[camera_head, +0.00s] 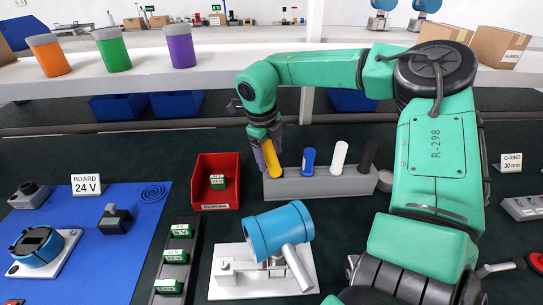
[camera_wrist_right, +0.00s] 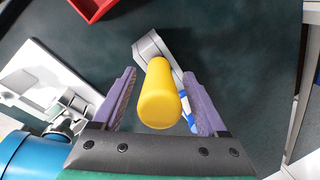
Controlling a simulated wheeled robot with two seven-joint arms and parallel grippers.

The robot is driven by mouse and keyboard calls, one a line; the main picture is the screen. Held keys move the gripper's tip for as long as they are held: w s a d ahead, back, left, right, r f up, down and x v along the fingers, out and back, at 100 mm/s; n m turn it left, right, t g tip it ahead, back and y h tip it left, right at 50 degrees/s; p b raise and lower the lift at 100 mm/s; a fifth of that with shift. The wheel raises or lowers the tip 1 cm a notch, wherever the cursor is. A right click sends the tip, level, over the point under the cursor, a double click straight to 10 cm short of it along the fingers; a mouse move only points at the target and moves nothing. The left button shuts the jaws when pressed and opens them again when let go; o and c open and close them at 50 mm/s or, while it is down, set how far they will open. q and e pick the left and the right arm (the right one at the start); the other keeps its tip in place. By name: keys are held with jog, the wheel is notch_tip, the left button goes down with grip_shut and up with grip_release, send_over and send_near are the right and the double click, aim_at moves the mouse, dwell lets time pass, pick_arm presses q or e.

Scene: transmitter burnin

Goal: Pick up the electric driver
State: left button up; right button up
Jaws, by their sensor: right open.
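A yellow handle (camera_head: 271,160) stands at the left end of a grey rack (camera_head: 322,186); I take it for the electric driver, though its label, if any, is not visible. My right gripper (camera_head: 264,148) reaches down over the handle from above. In the right wrist view, the yellow handle (camera_wrist_right: 160,95) lies between the two purple fingers of my open right gripper (camera_wrist_right: 159,74), with a gap visible on the left side. The handle's lower end is hidden in the rack. My left gripper is not in view.
Blue (camera_head: 308,162), white (camera_head: 339,158) and black (camera_head: 367,156) handles stand in the same rack. A red bin (camera_head: 203,200) is left of it. A blue cylinder on a white fixture (camera_head: 279,231) stands in front. A shelf (camera_head: 130,78) runs behind.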

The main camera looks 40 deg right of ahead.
grip_shut()
jog(key=shift+r, duration=0.1)
